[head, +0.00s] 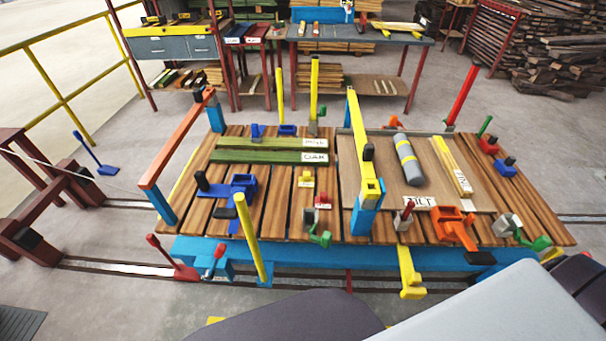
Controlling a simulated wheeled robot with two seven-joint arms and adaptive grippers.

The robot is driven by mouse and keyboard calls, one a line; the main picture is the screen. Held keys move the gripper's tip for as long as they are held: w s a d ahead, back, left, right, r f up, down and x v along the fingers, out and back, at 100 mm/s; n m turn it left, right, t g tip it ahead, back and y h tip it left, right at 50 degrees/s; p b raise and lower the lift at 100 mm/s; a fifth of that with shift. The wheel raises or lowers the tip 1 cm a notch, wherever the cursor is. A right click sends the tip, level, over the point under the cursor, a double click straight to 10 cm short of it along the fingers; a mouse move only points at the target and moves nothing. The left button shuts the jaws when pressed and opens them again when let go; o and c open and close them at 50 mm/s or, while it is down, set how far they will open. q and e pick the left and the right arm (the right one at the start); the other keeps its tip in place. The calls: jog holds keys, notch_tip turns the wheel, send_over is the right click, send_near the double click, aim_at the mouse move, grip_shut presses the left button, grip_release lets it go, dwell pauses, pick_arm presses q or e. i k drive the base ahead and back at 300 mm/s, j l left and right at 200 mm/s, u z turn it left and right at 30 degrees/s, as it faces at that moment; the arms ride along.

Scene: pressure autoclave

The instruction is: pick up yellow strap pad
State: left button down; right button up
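A small yellow block (306,179), which looks like the yellow strap pad, sits on the wooden slats near the middle of the cart (281,203). A pale label seems to be on its near side. A similar small red block (322,201) lies just nearer and to its right. A larger yellow strap or bar (358,125) rises to the right and ends in a yellow bracket above a blue post. Neither of my grippers shows in the head view.
Green boards (262,151) lie behind the yellow block. A blue clamp (242,184) stands to its left, and a yellow post (251,238) rises nearer left. A grey roll (408,160) lies on a brown board at right. An orange clamp (455,227) stands nearer right.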

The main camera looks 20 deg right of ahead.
aim_at(306, 181)
jog(key=j+z, duration=0.4)
jog(key=k+j+z, duration=0.2)
jog(key=z, duration=0.2)
jog(key=k+j+z, duration=0.15)
jog(key=z, duration=0.25)
jog(key=k+j+z, duration=0.15)
jog(key=j+z, duration=0.25)
jog(key=l, duration=0.1)
